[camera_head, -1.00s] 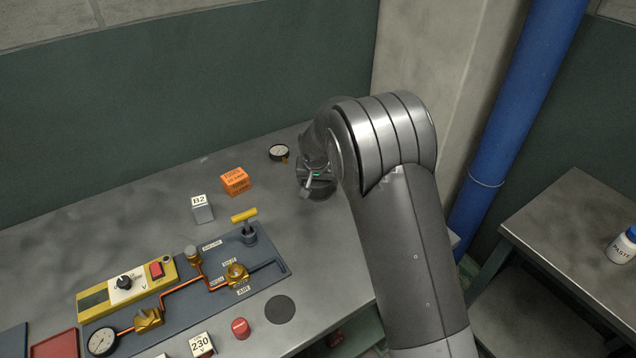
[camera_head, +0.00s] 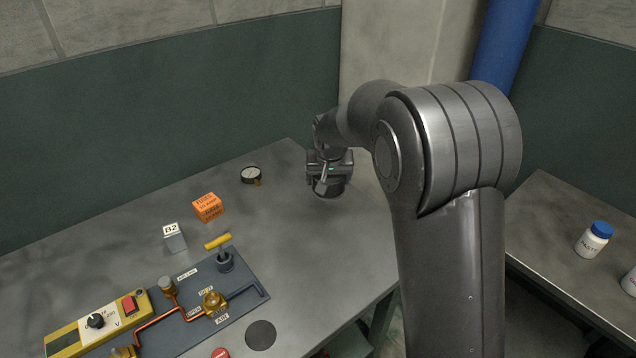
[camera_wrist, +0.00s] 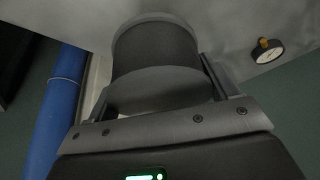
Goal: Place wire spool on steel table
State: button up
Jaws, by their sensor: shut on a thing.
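My gripper (camera_head: 329,178) is over the far right part of the grey steel table (camera_head: 330,245). It is shut on a dark grey cylinder, which I take as the wire spool (camera_wrist: 155,52); the spool fills the space between the fingers in the wrist view. In the head view only a small dark part of the spool (camera_head: 330,192) shows under the gripper. I cannot tell whether it touches the tabletop.
A round gauge (camera_head: 251,175) lies left of my gripper. An orange box (camera_head: 208,207), a B2 block (camera_head: 175,240) and a pipe-and-valve board (camera_head: 245,295) are further left. A second grey table (camera_head: 560,220) with a blue-capped bottle (camera_head: 594,240) stands at right, before a blue pipe (camera_head: 503,45).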

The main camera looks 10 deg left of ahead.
jog(key=shift+d+r, duration=0.35)
jog(key=shift+d, duration=0.1)
jog(key=w+d+f+m+h, duration=0.1)
jog(key=w+d+m, duration=0.15)
jog(key=d, duration=1.35)
jog(key=w+d+f+m+h, duration=0.15)
jog(key=d+m, duration=0.25)
jog(key=d, duration=1.2)
jog(key=s+d+m+g+h, duration=0.1)
jog(key=s+d+m, duration=0.35)
jog(key=d, duration=1.15)
jog(key=s+d+m+g+h, duration=0.1)
jog(key=s+d+m, duration=0.35)
jog(key=d, duration=1.15)
jog(key=n, duration=0.2)
send_over(525, 229)
jog(key=a, duration=0.2)
jog(key=f, duration=0.4)
jog(key=s+f, duration=0.1)
jog(key=f, duration=0.2)
jog(key=shift+d+f, duration=0.1)
jog(key=shift+d, duration=0.15)
jog(key=shift+w+f, duration=0.1)
jog(key=shift+f, duration=1.95)
jog(key=shift+f, duration=0.15)
